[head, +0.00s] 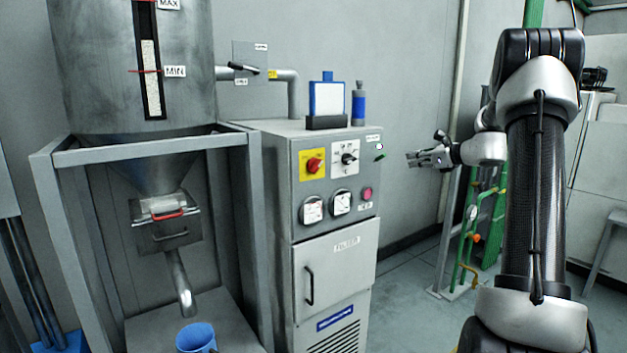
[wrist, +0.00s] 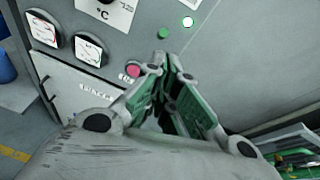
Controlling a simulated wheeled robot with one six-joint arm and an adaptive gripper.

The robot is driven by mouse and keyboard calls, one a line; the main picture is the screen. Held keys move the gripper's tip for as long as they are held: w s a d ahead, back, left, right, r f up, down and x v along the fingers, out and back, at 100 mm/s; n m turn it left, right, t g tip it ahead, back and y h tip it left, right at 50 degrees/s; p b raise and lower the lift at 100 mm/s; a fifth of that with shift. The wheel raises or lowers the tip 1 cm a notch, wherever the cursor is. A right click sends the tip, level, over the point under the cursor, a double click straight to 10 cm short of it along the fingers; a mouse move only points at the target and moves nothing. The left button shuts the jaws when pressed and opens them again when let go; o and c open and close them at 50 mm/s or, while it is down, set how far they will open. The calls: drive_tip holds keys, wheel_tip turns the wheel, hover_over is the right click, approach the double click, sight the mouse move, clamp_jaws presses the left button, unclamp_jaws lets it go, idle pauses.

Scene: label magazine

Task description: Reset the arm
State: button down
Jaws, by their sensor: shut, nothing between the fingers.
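My gripper (head: 413,159) is shut and empty, pointing left at the right edge of the grey control cabinet (head: 270,180) in the head view. In the wrist view the fingers of my gripper (wrist: 172,62) point up toward the cabinet's panel, with a pink-red button (wrist: 133,71) left of the fingertips and a green lamp (wrist: 163,33) and a lit white lamp (wrist: 188,22) above them. My arm rises at the right in the head view. I cannot tell whether the fingers touch the panel.
The cabinet carries a red rotary switch (head: 314,164), a black selector knob (head: 348,157) and two gauges. A hopper (head: 140,80) hangs above a blue cup (head: 196,338) at left. Green pipes (head: 490,215) stand behind my arm.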

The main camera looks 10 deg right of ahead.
drive_tip(key=s+a+f+n+g, duration=0.3)
drive_tip(key=s+f+n, duration=0.25)
drive_tip(key=s, duration=0.25)
drive_tip(key=s+a+f+n+g, duration=0.35)
drive_tip(key=s+n, duration=0.25)
drive_tip(key=s, duration=0.2)
drive_tip(key=s+a+r+n+h, duration=0.2)
drive_tip(key=s+a+n, duration=0.2)
drive_tip(key=s, duration=0.5)
drive_tip(key=s+a+r+n+g+h, duration=0.1)
drive_tip(key=s+a+r+n+h, duration=0.1)
drive_tip(key=s+a+n, duration=0.2)
drive_tip(key=s+a+r+n+g+h, duration=0.1)
drive_tip(key=s+a+r+n+h, duration=0.1)
drive_tip(key=s+a+n, duration=0.3)
drive_tip(key=shift+s+r+n, duration=0.55)
drive_tip(key=shift+s+n, duration=1.8)
drive_tip(key=shift+s, duration=3.15)
